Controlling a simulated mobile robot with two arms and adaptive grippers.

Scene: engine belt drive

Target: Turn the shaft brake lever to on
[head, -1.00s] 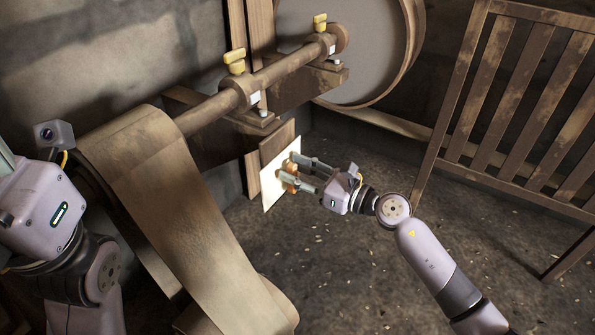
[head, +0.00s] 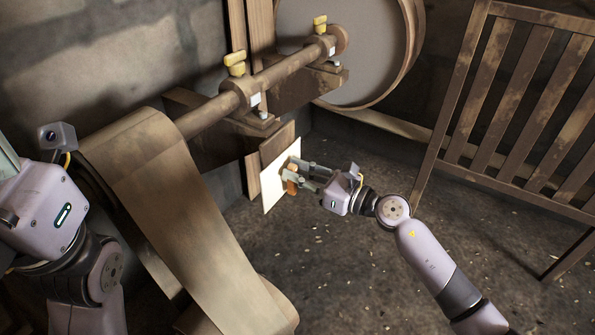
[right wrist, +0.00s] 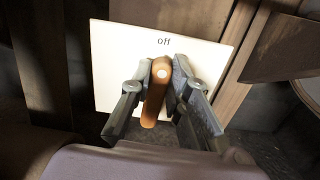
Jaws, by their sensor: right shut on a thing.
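The shaft brake lever is an orange-brown handle (right wrist: 154,100) in front of a white plate (right wrist: 115,50) in the right wrist view. The plate reads "off" above the lever. The lever also shows in the head view (head: 291,187), against the white plate (head: 271,182) below the shaft. My right gripper (right wrist: 157,88) is shut on the lever, with one finger on each side of it. Any other marking on the plate is hidden. My left gripper is outside the views; only part of my left arm shows at the left of the head view.
A wide belt (head: 205,220) hangs over a drum at the left. A shaft (head: 205,115) with yellow-topped bearings (head: 235,62) runs above the plate to a large wheel (head: 345,50). A slatted wooden gate (head: 520,100) stands at the right. The floor between is open.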

